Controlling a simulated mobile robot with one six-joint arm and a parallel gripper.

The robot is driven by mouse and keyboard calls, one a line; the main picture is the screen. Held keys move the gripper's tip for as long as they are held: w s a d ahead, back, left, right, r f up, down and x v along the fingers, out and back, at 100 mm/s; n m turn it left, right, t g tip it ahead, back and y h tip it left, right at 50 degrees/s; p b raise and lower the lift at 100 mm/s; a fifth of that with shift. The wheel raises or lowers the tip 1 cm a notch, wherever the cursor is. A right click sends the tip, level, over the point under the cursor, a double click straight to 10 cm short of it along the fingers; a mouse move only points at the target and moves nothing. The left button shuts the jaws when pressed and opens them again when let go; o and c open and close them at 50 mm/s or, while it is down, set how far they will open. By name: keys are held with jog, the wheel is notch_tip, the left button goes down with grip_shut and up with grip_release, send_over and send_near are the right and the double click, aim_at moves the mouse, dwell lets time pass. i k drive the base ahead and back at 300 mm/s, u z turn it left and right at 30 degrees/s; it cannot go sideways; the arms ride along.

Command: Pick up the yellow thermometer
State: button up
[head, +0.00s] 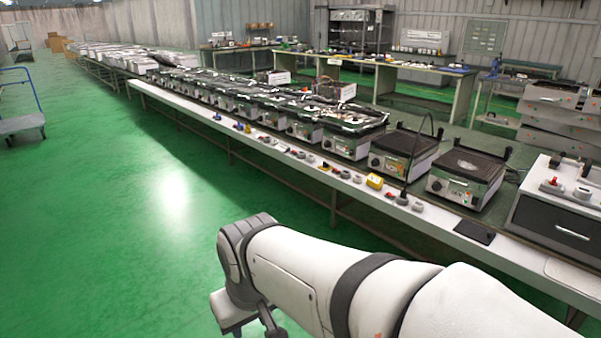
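The yellow thermometer (375,181) is a small, boxy yellow thing lying on the light front ledge of the long workbench, right of the picture's middle. A dark cable or rod rises from the ledge just to its right. My white arm reaches in from the lower right, in front of the bench and over the green floor, well apart from the thermometer. The arm's far end bends down towards the bottom edge. No gripper fingers can be made out there, so their state does not show.
The long bench ledge (290,155) carries several small red, grey and blue parts. A row of heating units, one of them a dark-topped unit (467,175), stands behind it. A dark flat pad (475,233) lies to the right.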

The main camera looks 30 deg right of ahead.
aim_at(376, 182)
jog(key=z, duration=1.3)
jog(key=i, duration=3.55)
jog(key=z, duration=0.65)
jog(key=k, duration=0.6)
jog(key=z, duration=0.2)
